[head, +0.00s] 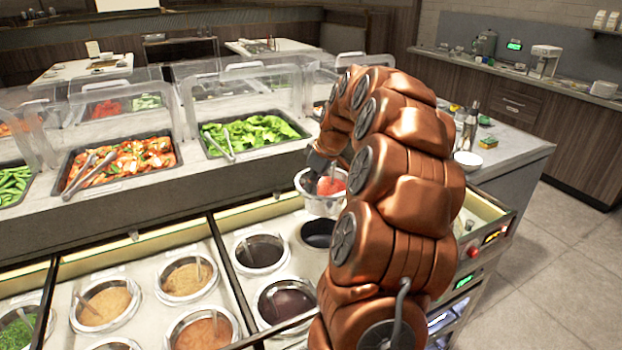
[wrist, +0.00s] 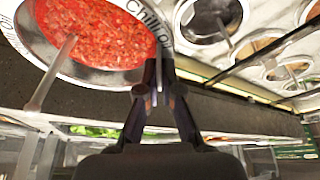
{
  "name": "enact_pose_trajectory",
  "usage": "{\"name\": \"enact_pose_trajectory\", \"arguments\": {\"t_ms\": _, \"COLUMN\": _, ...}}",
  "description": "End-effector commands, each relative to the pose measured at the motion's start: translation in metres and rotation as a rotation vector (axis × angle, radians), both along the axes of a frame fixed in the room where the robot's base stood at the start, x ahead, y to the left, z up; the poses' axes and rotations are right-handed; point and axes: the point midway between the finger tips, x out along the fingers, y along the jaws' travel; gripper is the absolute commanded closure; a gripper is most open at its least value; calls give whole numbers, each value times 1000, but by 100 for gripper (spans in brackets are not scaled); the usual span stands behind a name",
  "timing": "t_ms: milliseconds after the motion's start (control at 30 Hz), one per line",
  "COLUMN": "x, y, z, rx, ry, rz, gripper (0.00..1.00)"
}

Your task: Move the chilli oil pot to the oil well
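The chilli oil pot (head: 325,206) is a pale pot of red chilli, raised above the sauce counter at its right part. In the wrist view the pot (wrist: 95,78) shows a silver rim lettered "Chilli", red contents and a spoon. My gripper (wrist: 155,78) is shut on the pot's rim, with its fingers close together there; in the head view it is mostly hidden behind my arm. A dark round well (head: 317,234) lies just below the pot, partly covered by my arm. No label shows which well is the oil well.
Dark sauce pots (head: 261,253) (head: 287,300) and tan sauce pots (head: 187,279) (head: 105,305) with ladles fill wells to the left. Trays of greens (head: 250,132) and orange food (head: 118,160) stand behind under clear guards. A side counter (head: 510,148) is at right.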

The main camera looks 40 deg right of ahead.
Motion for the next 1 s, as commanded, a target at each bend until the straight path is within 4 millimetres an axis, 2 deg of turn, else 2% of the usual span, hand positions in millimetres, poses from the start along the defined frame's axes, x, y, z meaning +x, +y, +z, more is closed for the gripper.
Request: {"name": "enact_pose_trajectory", "arguments": {"t_ms": 1000, "x": 1, "y": -1, "z": -59, "rx": -3, "ry": -5, "rz": 0, "gripper": 100}}
